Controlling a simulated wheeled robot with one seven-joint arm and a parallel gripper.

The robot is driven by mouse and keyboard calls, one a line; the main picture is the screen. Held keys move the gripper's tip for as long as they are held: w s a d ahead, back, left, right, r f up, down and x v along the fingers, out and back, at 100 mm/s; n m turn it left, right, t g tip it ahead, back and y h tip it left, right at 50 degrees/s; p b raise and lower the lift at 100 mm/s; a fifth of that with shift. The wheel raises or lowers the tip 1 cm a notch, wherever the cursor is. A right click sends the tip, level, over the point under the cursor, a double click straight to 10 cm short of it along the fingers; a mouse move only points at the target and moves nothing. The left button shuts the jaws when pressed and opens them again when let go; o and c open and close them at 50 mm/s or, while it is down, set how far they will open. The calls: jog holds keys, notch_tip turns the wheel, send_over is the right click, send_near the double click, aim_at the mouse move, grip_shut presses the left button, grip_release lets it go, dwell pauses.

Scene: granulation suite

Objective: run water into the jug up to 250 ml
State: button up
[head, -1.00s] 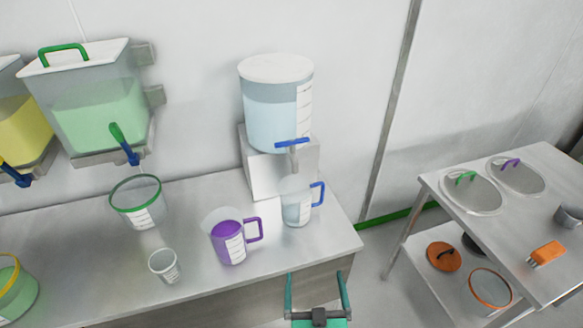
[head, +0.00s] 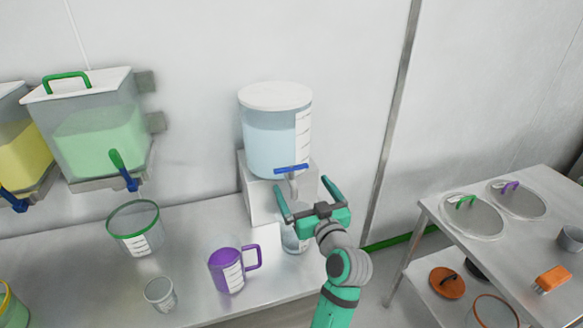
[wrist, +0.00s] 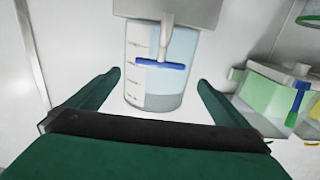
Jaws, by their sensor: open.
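The water tank (head: 272,140) is clear with a white lid and stands on a pale block. Its tap has a blue lever (head: 290,169) lying crosswise and a grey spout (head: 293,187); the lever also shows in the upside-down wrist view (wrist: 160,65). The clear jug (head: 293,241) stands below the spout, mostly hidden by my gripper, so its level cannot be read. No stream is visible. My gripper (head: 301,185) is open and empty, its fingers pointing at the tank on either side of the tap. In the wrist view the lever shows between the fingertips.
A small beaker (head: 160,293) and a green-rimmed container (head: 134,228) are farther left, below a green-liquid dispenser (head: 100,135). A steel cart (head: 535,225) stands at right, beyond a floor gap.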

aim_at(292, 168)
jog(key=x, duration=0.9)
jog(key=shift+w+a+r, duration=0.1)
jog(key=shift+w+a, duration=0.15)
jog(key=shift+w, duration=0.5)
jog(key=shift+c, duration=0.6)
jog(key=shift+w, duration=0.1)
jog(key=c, duration=0.8)
